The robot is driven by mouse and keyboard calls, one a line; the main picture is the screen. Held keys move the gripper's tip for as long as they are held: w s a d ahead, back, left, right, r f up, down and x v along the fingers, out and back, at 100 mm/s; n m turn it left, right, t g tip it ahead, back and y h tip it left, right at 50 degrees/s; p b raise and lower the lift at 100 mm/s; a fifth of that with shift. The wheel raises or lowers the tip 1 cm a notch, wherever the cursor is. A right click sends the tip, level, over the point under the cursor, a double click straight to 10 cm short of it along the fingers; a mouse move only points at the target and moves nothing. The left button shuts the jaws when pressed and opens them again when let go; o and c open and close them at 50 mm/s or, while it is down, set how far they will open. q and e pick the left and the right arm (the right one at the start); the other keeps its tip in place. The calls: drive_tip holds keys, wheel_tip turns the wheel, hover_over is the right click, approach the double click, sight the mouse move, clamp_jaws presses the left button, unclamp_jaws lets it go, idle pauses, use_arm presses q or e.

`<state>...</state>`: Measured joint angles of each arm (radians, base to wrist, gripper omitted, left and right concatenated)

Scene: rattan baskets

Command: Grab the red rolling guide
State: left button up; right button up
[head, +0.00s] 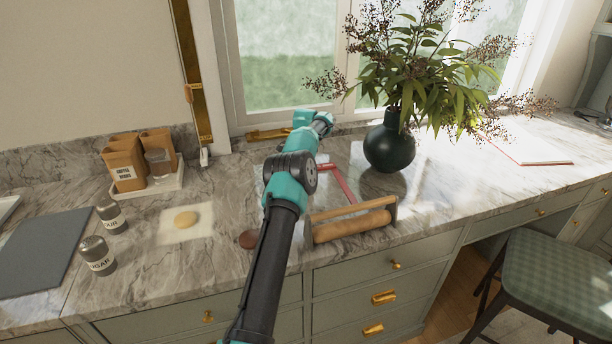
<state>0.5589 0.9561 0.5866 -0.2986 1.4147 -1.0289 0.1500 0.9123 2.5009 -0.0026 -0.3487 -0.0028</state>
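The red rolling guide (342,185) looks like a thin red frame on the marble counter, in the middle of the head view. Its left part is hidden behind my arm. One arm of mine enters at the bottom, left of centre, and reaches over the counter toward the window; I take it as the left. Its far end (322,121) is above and behind the guide, near the dark vase. No fingers show clearly there, so I cannot tell whether that gripper is open or shut. No second arm is in view.
A rolling pin (352,224) rests in a wooden holder in front of the guide. A dark vase (390,148) with branches stands behind it to the right. Dough (186,219), shakers (99,255) and a canister tray (150,190) are left. The counter's right part is mostly clear.

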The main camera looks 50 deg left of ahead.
idle(0.4)
use_arm(q)
clamp_jaws()
idle(0.4)
